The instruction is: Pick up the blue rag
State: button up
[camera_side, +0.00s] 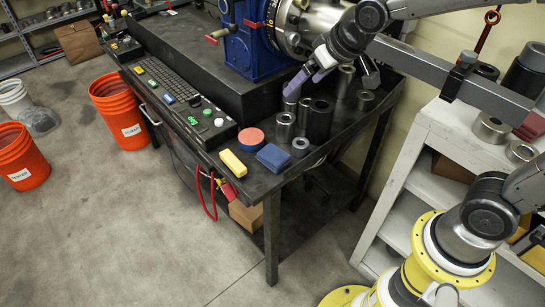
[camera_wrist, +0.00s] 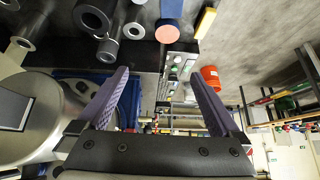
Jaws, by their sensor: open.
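The blue rag (camera_side: 273,157) lies folded flat near the front corner of the dark bench. It also shows in the wrist view (camera_wrist: 172,9), cut off by the top edge. My gripper (camera_side: 304,86) has purple fingers and is above the bench, beyond the rag and up to its right, near the blue machine. In the wrist view my gripper (camera_wrist: 158,75) is open, with nothing between its fingers.
A red round pad (camera_side: 251,139) and a yellow block (camera_side: 233,163) lie beside the rag. Several metal sleeves, including a dark cylinder (camera_side: 319,121), stand to its right. A keyboard panel (camera_side: 180,100) lies left. Orange buckets (camera_side: 118,112) stand on the floor.

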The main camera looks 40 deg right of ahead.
jog(key=w+a+f+g, duration=0.1)
jog(key=w+a+f, duration=0.15)
jog(key=f, duration=0.55)
jog(key=n+g, duration=0.1)
send_near(272, 153)
jog(key=x, duration=0.2)
jog(key=shift+w+a+f, duration=0.2)
jog(key=shift+w+f, duration=0.1)
jog(key=shift+d+x, duration=0.1)
jog(key=shift+x, duration=1.4)
jog(key=shift+d+x, duration=0.15)
jog(key=shift+x, duration=1.35)
jog(key=shift+s+f, duration=0.15)
jog(key=shift+f, duration=0.15)
jog(key=c, duration=1.3)
jog(key=shift+r, duration=0.15)
